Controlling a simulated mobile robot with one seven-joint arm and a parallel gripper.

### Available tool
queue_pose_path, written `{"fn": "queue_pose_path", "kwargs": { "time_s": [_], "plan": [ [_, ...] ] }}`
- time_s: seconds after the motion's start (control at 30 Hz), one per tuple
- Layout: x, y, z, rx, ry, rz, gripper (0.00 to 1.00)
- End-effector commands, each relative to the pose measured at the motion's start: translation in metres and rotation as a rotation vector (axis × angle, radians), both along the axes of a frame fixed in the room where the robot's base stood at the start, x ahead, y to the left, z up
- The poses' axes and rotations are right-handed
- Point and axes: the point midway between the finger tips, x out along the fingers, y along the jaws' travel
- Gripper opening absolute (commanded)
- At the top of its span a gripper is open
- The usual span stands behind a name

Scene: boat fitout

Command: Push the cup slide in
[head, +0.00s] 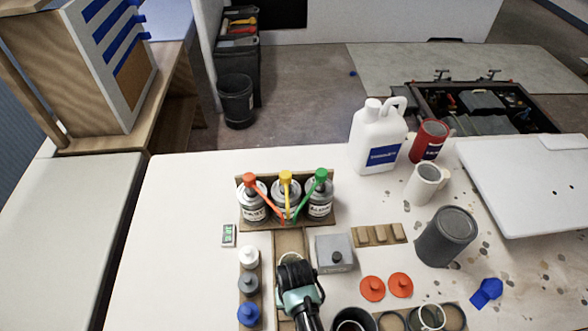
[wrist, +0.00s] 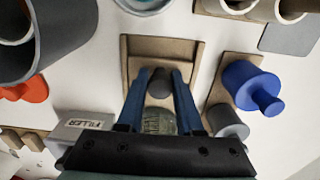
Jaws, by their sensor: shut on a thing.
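The wooden cup slide track (head: 290,243) runs from the tin holder toward the table's near edge. Its walled end shows in the wrist view (wrist: 160,47), with bare wood inside. My gripper (wrist: 159,85) is over the track, its two blue fingers closed on a dark grey knob (wrist: 160,80). A round, greenish-grey cup-like piece (wrist: 158,121) sits beside the knob, partly hidden by the gripper body. In the head view my gripper (head: 291,268) covers most of the slide, with only a pale rim (head: 290,258) showing beyond it.
A tin holder (head: 240,222) with three capped tins stands at the track's far end. A grey filler tin (head: 334,254) is close on the right. A rack with white, grey and blue knobs (head: 249,284) is close on the left. Orange lids (head: 372,288) lie farther right.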

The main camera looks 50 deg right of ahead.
Motion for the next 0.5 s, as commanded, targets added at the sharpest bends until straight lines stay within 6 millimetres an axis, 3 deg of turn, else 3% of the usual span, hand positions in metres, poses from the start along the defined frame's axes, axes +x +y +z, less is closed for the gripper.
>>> {"fn": "queue_pose_path", "kwargs": {
  "time_s": [0.5],
  "plan": [
    [0.021, -0.024, -0.002, 0.001, -0.001, -0.001, 0.04]
  ]
}}
